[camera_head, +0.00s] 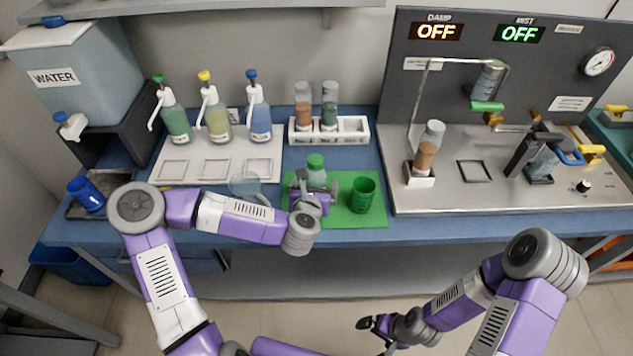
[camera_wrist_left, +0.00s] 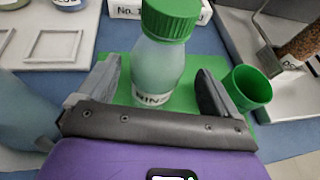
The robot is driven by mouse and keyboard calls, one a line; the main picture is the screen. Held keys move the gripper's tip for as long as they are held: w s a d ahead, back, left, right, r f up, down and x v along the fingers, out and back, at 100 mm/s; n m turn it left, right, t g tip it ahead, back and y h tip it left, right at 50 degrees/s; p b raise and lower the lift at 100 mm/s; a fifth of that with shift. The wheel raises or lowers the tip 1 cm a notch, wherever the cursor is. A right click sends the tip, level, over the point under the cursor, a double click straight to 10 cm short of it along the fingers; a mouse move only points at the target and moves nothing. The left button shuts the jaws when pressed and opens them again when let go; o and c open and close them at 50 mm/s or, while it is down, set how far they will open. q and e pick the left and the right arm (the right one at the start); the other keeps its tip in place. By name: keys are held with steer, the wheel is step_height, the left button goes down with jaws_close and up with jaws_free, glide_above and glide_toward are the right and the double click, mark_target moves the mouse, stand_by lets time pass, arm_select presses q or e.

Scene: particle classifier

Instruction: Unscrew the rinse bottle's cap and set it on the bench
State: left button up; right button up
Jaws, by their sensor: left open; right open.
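The rinse bottle (camera_head: 317,178) stands upright on the green mat (camera_head: 363,214), with its green cap (camera_head: 316,161) on top. In the left wrist view the bottle (camera_wrist_left: 158,68) and its ribbed green cap (camera_wrist_left: 171,17) are close ahead. My left gripper (camera_head: 314,192) is open, its fingers (camera_wrist_left: 158,88) on either side of the bottle's body below the cap, with gaps visible at both sides. The bottle's lower part is partly hidden by the gripper. My right gripper (camera_head: 378,326) is open and empty, low in front of the bench.
A green cup (camera_head: 363,194) stands on the mat right of the bottle. A clear beaker (camera_head: 245,186) is left of it. A white rack (camera_head: 356,133) with two tubes stands behind. Pump bottles (camera_head: 217,119) are at back left. The blue bench front (camera_head: 345,235) has free room.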

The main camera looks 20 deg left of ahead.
arm_select(q)
steer(key=x, duration=0.2)
steer(key=b+x, duration=0.1)
steer(key=x, duration=0.2)
steer(key=shift+a+r, duration=0.15)
steer(key=shift+a, duration=0.05)
steer(key=c, duration=1.3)
